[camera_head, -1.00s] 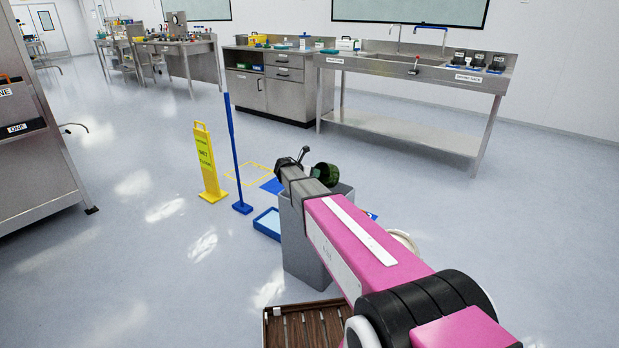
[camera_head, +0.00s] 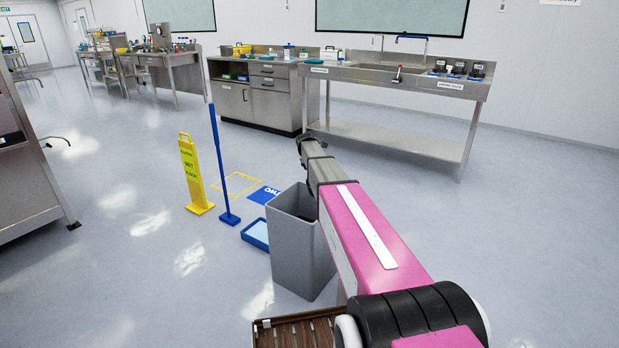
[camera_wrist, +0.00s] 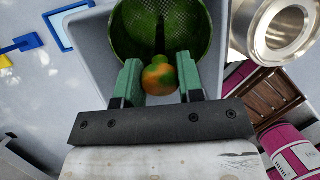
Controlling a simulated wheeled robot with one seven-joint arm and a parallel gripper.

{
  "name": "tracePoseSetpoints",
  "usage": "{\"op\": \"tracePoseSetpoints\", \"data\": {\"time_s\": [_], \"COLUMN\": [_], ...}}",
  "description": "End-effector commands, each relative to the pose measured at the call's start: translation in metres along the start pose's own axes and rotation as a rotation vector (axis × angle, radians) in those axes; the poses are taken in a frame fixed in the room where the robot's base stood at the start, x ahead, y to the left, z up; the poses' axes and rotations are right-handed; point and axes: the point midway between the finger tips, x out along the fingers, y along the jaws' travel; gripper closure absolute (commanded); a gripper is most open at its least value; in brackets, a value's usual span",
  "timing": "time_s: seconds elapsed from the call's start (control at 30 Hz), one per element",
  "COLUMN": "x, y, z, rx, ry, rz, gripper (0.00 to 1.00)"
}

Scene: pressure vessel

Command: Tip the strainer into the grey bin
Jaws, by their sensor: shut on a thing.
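In the wrist view the strainer (camera_wrist: 125,35) is a green, mesh-bottomed round basket at the top middle, just beyond my fingertips and over the grey bin (camera_wrist: 90,50). My gripper (camera_wrist: 160,75) has green fingers shut on the strainer's mottled orange and green knob-like grip. In the head view the tall grey bin (camera_head: 300,255) stands on the floor left of my arm, with a dark patch inside. My gripper (camera_head: 306,148) shows above and beyond the bin's rim there. The strainer is hidden in that view, and I cannot tell whether it has contents.
A blue-rimmed tray (camera_head: 256,234), a blue pole (camera_head: 218,160) and a yellow wet-floor sign (camera_head: 193,175) stand left of the bin. A brown slatted crate (camera_head: 300,332) is in front. A steel cylinder (camera_wrist: 280,28) shows at right in the wrist view. A steel sink bench (camera_head: 400,80) stands behind.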

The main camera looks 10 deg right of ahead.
Motion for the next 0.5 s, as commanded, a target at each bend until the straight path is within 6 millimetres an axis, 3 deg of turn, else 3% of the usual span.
{"op": "tracePoseSetpoints", "data": {"time_s": [0.2, 0.5], "x": [0.003, 0.007], "y": [-0.006, -0.013], "z": [0.031, 0.052], "rx": [0.003, 0.002], "ry": [0.149, 0.299], "rz": [0.04, 0.079], "gripper": [1.0, 1.0]}}
